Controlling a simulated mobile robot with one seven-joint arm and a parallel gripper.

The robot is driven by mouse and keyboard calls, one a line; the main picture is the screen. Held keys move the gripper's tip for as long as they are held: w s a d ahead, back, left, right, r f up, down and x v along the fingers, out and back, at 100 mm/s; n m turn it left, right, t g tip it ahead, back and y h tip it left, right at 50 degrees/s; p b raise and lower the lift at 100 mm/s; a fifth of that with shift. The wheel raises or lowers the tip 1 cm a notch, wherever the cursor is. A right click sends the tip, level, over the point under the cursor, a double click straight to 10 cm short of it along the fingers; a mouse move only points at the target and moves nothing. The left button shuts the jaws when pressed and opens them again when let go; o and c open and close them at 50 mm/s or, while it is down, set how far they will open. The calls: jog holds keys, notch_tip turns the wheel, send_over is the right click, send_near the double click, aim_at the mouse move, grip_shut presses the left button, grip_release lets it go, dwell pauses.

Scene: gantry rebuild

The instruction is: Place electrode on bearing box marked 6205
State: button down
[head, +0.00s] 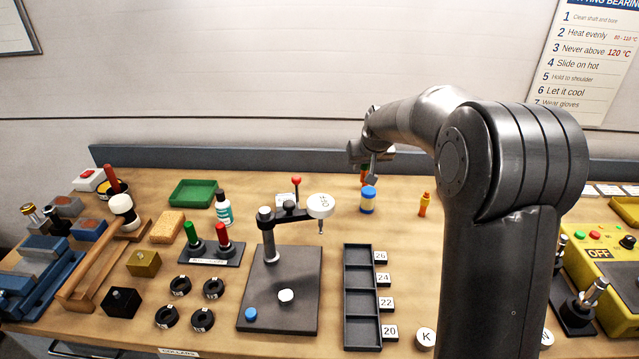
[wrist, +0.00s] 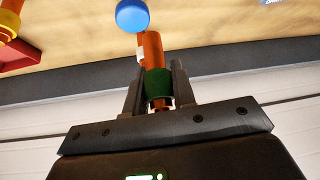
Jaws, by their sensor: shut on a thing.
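The electrode (wrist: 152,55) is a copper-orange rod with a green band, held between the two fingers of my gripper (wrist: 157,85) in the wrist view. In the head view my gripper (head: 368,168) is over the back of the bench, and a small orange part of the electrode (head: 363,177) shows just behind a blue-lidded jar. My arm hides part of the bench there. Small white-topped boxes (head: 609,190) stand at the back right; their marks are too small to read, so I cannot tell which is 6205.
The blue-lidded jar (head: 368,200) stands close in front of my gripper. An orange bottle (head: 425,204) stands to its right. A black divided tray (head: 361,297) and a press-like stand (head: 279,288) are nearer. A yellow machine (head: 607,255) is at right. Bench around the bottle is clear.

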jog(key=w+a, duration=0.2)
jog(key=a, duration=0.9)
send_over(285, 197)
notch_tip(285, 197, down, 8)
jog(key=shift+r, duration=0.15)
jog(key=c, duration=1.2)
grip_release()
